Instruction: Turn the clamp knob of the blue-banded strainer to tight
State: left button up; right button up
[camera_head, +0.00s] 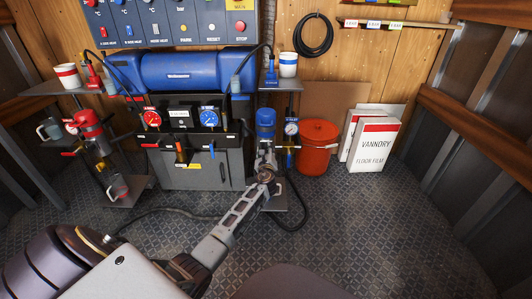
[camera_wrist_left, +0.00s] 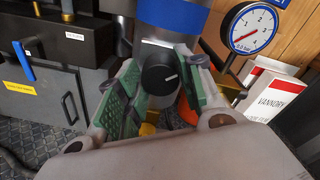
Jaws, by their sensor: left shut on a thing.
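The blue-banded strainer (camera_head: 265,124) stands upright at the right of the grey cabinet in the head view. In the left wrist view its blue band (camera_wrist_left: 173,13) shows at the top, above a silver body. The black clamp knob (camera_wrist_left: 159,74) faces the wrist camera, and its white mark points right and slightly up. My left gripper (camera_head: 264,167) reaches the strainer from the front. In the left wrist view its green-padded fingers (camera_wrist_left: 160,88) are closed on the knob from both sides. The head view hides the knob behind my gripper. My right gripper is not in view.
A round gauge (camera_wrist_left: 248,30) is close at the right of the strainer. An orange bucket (camera_head: 317,147) and white boxes (camera_head: 374,142) stand to the right. A red-banded strainer (camera_head: 89,124) stands far left. A black hose (camera_head: 300,215) lies on the floor.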

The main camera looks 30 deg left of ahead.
pick_arm(q)
jog(key=shift+s+a+f+n+t+h+b, duration=0.2)
jog(key=shift+n+b, duration=0.75)
jog(key=shift+n, duration=1.4)
jog(key=shift+w+d+r+n+t+h+b, duration=0.1)
jog(key=shift+n+h+b, duration=0.2)
jog(key=shift+n+b, duration=1.35)
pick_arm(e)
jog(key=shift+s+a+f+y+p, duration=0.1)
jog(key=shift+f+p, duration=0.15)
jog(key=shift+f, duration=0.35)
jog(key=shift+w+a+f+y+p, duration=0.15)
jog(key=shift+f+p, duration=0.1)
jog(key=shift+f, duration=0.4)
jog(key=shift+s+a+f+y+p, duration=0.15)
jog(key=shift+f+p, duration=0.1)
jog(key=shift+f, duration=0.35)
pick_arm(q)
jog(key=shift+n, duration=0.7)
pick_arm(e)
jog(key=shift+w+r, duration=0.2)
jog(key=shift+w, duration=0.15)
pick_arm(q)
jog(key=o, duration=1)
jog(key=shift+a, duration=0.1)
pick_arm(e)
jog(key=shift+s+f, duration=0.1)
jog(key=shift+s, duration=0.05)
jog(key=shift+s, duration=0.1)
